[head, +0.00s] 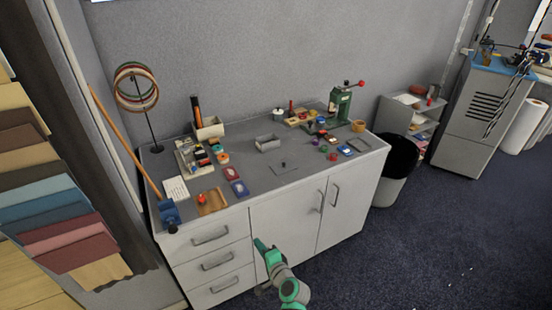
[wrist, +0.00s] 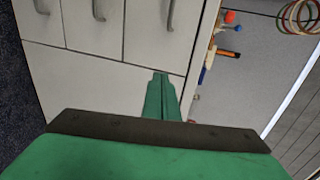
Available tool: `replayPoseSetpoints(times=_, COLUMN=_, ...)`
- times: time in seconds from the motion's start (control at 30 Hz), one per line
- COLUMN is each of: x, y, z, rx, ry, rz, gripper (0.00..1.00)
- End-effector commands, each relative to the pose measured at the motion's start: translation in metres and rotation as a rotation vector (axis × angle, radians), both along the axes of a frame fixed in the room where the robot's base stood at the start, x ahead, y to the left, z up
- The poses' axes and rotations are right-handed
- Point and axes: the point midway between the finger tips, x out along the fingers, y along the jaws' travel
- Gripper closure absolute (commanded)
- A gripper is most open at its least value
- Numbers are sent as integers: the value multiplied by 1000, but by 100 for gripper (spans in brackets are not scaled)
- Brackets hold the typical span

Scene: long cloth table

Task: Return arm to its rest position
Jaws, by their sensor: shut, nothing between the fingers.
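My gripper (head: 261,245) is green and stands in front of the white cabinet (head: 283,222), below the worktop, in the head view. In the wrist view my gripper (wrist: 161,78) shows its fingers together with nothing between them, against the pale cabinet front. My arm's green and grey links show at the bottom of the head view. I cannot tell whether the fingertips touch the cabinet.
The grey worktop (head: 285,182) holds small boxes, tools, a green press (head: 339,106) and a hoop stand (head: 155,135). A broom (head: 125,142) leans at its left. A black-lined bin (head: 397,160) stands right. Dark carpet (head: 430,245) is open at the lower right.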

Motion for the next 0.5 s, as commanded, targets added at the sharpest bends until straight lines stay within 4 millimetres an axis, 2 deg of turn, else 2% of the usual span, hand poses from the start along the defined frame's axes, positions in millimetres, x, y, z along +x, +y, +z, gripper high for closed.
replayPoseSetpoints(times=0.13, x=-6, y=-3, z=-5, rx=-14, ry=0, rz=-8, gripper=100)
replayPoseSetpoints(times=0.23, x=-23, y=-10, z=-19, rx=-58, ry=-5, rz=-26, gripper=100)
replayPoseSetpoints(times=0.37, x=-65, y=-26, z=-45, rx=-162, ry=-21, rz=-64, gripper=100)
replayPoseSetpoints(times=0.5, x=-116, y=-44, z=-66, rx=-296, ry=-47, rz=-101, gripper=100)
